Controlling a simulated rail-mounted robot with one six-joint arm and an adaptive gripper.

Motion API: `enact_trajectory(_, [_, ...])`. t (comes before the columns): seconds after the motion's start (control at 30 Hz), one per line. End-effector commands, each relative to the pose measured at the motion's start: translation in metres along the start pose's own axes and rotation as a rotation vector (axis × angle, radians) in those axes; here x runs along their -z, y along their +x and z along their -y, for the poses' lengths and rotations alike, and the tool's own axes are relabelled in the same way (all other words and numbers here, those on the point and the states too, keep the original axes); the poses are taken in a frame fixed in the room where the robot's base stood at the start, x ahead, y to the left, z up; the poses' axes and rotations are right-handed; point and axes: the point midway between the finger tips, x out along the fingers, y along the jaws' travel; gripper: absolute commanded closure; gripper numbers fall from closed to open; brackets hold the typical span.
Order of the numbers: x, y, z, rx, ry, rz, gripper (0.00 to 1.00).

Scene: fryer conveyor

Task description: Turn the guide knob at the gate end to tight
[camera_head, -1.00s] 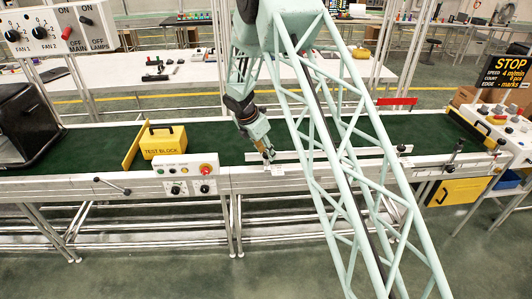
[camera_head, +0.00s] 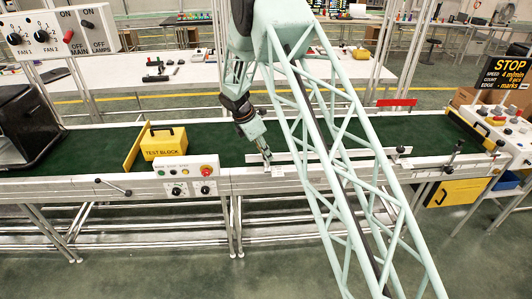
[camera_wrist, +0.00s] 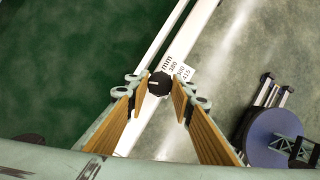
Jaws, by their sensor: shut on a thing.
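In the wrist view, a small black guide knob (camera_wrist: 158,83) with a pale mark on its top sits on the white rail between my fingertips. My gripper (camera_wrist: 157,88) is closed around the knob, with its tan-padded fingers on both sides. In the head view, my gripper (camera_head: 266,158) reaches down to the near edge of the belt, at the left end of the pale guide rail (camera_head: 330,155). The knob is too small to make out there. A scale label (camera_wrist: 181,71) with "mm" and numbers lies just beyond it.
A yellow test block (camera_head: 164,142) stands on the green belt (camera_head: 215,140) to the left, beside a yellow bar. A button panel (camera_head: 187,168) is on the near frame left of my gripper. Black-handled clamps (camera_head: 450,158) and a yellow panel (camera_head: 458,192) are at the right.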

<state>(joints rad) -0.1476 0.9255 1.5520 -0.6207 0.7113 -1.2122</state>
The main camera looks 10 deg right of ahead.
Motion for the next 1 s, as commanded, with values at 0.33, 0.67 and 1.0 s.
enact_trajectory(0.33, [-0.0008, -0.0007, -0.0028, 0.122, 0.295, 0.000, 0.89])
enact_trajectory(0.67, [-0.0017, 0.0005, -0.0044, 0.243, 0.585, 0.000, 0.89])
enact_trajectory(1.0, [-0.0025, 0.0015, -0.0053, 0.352, 0.849, 0.000, 0.89])
